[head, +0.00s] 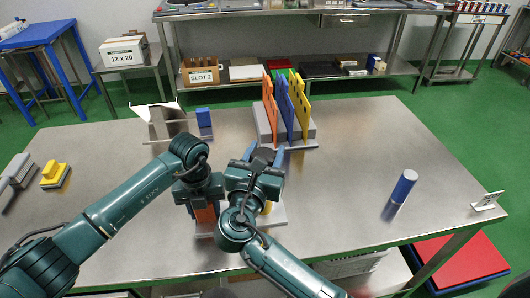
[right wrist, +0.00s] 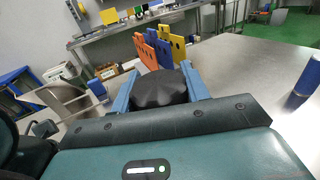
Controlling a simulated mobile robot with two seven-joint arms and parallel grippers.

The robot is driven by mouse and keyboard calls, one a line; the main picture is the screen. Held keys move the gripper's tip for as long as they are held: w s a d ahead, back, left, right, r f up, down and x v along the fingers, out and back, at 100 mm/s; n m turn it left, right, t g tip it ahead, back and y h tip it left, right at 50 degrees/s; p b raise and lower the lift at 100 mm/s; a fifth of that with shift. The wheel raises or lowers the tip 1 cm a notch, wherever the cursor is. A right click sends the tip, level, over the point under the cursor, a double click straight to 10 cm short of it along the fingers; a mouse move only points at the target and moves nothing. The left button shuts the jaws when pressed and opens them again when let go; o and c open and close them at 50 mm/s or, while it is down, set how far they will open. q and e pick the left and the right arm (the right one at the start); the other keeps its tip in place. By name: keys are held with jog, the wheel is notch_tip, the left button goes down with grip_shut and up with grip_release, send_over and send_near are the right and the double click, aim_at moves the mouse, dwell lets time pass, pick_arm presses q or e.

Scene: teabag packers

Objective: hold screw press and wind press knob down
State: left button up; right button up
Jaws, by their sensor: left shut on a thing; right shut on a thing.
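The screw press stands at the front middle of the table, mostly hidden behind my arms. My right gripper (head: 264,154) is shut on the dark round press knob (right wrist: 160,90). In the right wrist view the blue fingers of the right gripper (right wrist: 160,88) stand on both sides of the knob.
A grey rack (head: 302,146) with orange, blue and yellow upright plates stands behind the press. A blue block (head: 204,118) and a metal holder (head: 165,125) are at back left. A blue cylinder (head: 404,186) stands right.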

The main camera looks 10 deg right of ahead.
aim_at(266, 149)
jog(key=shift+f, duration=0.1)
jog(key=o, duration=1)
notch_tip(266, 149, up, 10)
jog(key=shift+r, duration=0.1)
jog(key=shift+d, duration=0.1)
